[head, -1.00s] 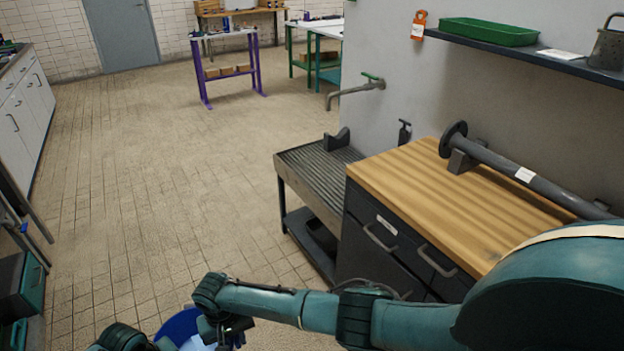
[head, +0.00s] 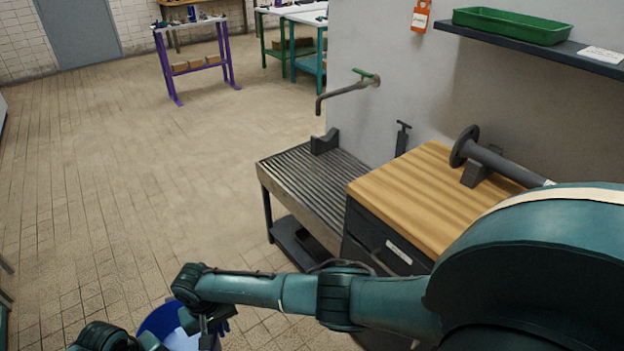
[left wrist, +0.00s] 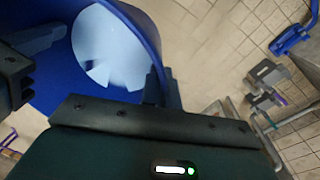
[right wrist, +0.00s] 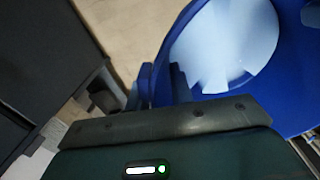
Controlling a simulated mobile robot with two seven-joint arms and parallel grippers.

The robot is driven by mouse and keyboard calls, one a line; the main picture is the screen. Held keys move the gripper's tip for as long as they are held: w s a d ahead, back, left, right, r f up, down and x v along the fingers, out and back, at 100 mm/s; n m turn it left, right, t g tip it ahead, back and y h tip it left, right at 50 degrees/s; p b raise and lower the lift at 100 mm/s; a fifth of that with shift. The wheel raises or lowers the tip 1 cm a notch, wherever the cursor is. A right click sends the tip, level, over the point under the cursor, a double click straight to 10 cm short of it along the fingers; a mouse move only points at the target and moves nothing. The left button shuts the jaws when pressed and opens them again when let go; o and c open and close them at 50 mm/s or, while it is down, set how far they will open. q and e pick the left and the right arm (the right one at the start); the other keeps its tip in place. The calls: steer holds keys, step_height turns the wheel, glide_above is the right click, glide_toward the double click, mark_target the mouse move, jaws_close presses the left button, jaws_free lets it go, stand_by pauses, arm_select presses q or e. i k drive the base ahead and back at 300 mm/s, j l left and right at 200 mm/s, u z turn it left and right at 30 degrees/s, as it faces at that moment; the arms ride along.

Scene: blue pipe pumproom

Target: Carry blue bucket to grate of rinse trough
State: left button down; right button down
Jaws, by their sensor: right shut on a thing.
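The blue bucket (head: 156,320) shows at the bottom of the head view, partly hidden by my arms, with a pale round area inside. My right gripper (right wrist: 163,85) is shut on the bucket's rim; the bucket also shows in the right wrist view (right wrist: 289,95). My left gripper (left wrist: 105,65) has its fingers spread apart at the other side of the bucket (left wrist: 143,35). The rinse trough (head: 290,208) stands ahead and to the right of the bucket, against the wall. Its dark slatted grate (head: 312,182) is bare in the middle, with a dark block (head: 324,142) at its far end.
A tap (head: 348,91) sticks out of the wall over the trough. A wood-topped cabinet (head: 410,195) carrying a flanged pipe (head: 495,160) adjoins the trough on the right. A shelf with a green tray (head: 512,25) hangs above. The tiled floor (head: 150,190) left of the trough is clear.

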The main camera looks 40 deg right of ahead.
mark_target(303, 173)
steer(key=i+z, duration=0.1)
steer(key=i, duration=2.2)
steer(key=i+z, duration=0.35)
steer(key=i, duration=0.3)
steer(key=i+z, duration=0.3)
steer(key=i+j+z, duration=0.1)
steer(key=z, duration=0.25)
steer(key=i+z, duration=0.65)
steer(key=z, duration=1.6)
